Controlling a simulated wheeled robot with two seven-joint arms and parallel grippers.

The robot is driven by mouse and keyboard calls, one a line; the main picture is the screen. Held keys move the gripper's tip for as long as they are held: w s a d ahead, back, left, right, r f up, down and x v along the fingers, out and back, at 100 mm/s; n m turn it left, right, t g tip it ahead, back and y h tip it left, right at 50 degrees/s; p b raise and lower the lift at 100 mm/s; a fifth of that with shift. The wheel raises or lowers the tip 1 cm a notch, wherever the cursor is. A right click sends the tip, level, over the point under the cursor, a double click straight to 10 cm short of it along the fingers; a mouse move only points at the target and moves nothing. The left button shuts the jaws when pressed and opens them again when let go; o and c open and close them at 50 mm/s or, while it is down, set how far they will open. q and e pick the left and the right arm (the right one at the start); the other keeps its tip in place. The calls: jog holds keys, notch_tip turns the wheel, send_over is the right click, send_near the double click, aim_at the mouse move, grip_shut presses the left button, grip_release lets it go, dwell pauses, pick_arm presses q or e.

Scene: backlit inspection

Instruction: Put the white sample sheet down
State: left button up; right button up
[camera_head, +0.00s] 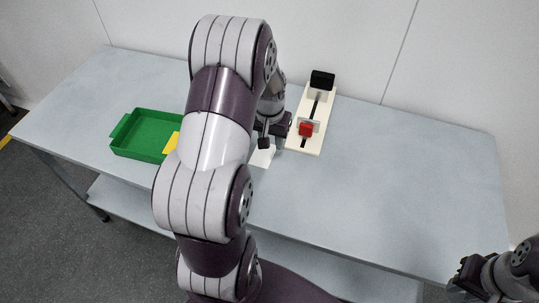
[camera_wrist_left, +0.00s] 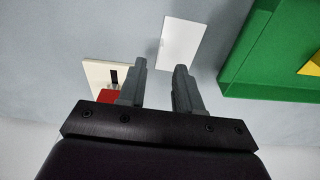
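The white sample sheet (camera_head: 263,157) lies flat on the table, partly hidden by my left arm in the head view. In the left wrist view the sheet (camera_wrist_left: 182,42) shows whole or nearly so, just beyond my fingertips. My left gripper (camera_head: 273,143) is above the table beside the sheet. In the left wrist view its two fingers (camera_wrist_left: 160,66) stand apart with nothing gripped between them. My right gripper (camera_head: 462,278) is at the lower right, far from the sheet; its fingers are too small and dark to read.
A green tray (camera_head: 117,137) with a yellow piece (camera_head: 171,143) in it stands at the left. A cream board (camera_head: 321,122) with a black block (camera_head: 322,80) and a red block (camera_head: 306,129) lies close right of my left gripper. The table (camera_head: 420,180) is clear at right.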

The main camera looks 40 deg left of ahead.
aim_at(262, 158)
pick_arm(q)
jog(key=f, duration=0.5)
jog(key=shift+w+a+f, duration=0.2)
jog(key=shift+w+f, duration=0.05)
jog(key=shift+w, duration=0.15)
jog(key=shift+c, duration=0.3)
grip_shut()
jog(key=shift+r, duration=0.15)
